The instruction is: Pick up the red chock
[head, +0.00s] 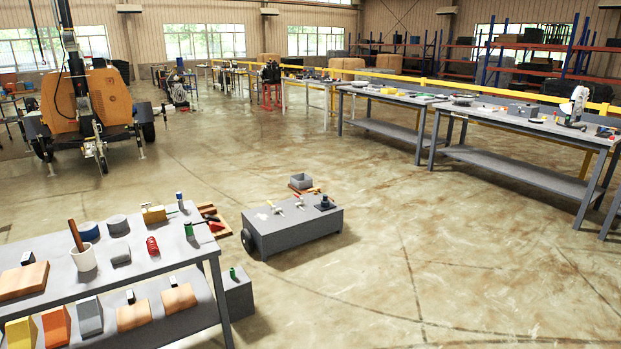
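I cannot make out a clearly red chock. Wedge-shaped blocks stand on the lower shelf of the near-left table: a yellow one (21,333), an orange one (56,326) and a grey one (90,317). Neither of my grippers is in view.
The near-left table (172,262) also bears a white cup (83,257) and wooden blocks (22,281). A grey box-like unit (292,228) stands on the floor beyond it. Workbenches (480,152) line the right. A trailer-mounted tower (90,100) stands back left.

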